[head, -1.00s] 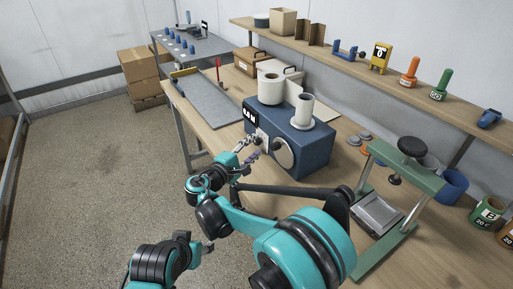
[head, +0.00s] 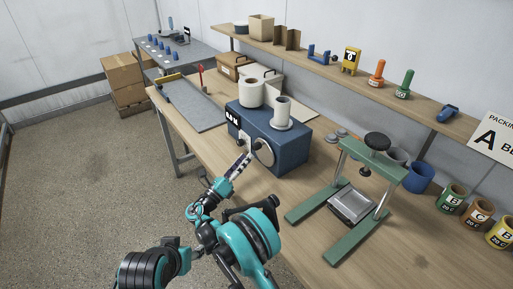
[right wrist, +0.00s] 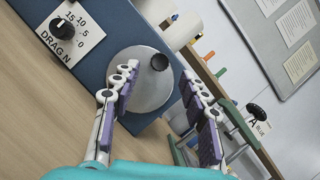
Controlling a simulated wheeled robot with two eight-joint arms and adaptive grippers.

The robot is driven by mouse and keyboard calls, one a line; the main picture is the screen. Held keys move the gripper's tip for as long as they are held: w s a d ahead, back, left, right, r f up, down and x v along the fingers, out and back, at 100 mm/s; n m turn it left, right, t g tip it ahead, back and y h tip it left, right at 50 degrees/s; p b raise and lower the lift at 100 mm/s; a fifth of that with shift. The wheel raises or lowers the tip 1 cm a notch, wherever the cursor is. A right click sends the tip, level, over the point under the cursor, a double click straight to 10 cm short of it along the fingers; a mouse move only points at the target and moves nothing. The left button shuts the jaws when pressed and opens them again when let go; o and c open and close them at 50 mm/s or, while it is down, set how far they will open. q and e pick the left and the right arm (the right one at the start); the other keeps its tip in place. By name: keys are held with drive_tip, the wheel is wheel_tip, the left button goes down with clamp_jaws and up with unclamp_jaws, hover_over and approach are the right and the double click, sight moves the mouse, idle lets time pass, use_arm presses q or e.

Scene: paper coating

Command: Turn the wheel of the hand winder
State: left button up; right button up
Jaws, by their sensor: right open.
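The hand winder (head: 285,150) is a blue box on the wooden table. Its front bears a round grey wheel (head: 265,152), seen large in the right wrist view (right wrist: 138,92), with a black knob (right wrist: 159,62) near its rim. My right gripper (head: 245,158) is at the winder's front, just left of the wheel. In the right wrist view its open fingers (right wrist: 158,76) spread to either side of the knob, with nothing held between them. Whether they touch the wheel I cannot tell.
A white roll (head: 250,93) and a pale spool (head: 282,113) stand on the winder. A drag dial (right wrist: 61,27) is on its front. A green press frame (head: 335,198) stands to the right. A grey board (head: 190,105) lies behind left. The near table edge is clear.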

sight(254, 148)
drive_tip(key=b+x, duration=0.1)
drive_tip(key=x, duration=0.6)
drive_tip(key=shift+f+b, duration=0.1)
drive_tip(key=shift+b, duration=0.2)
clamp_jaws()
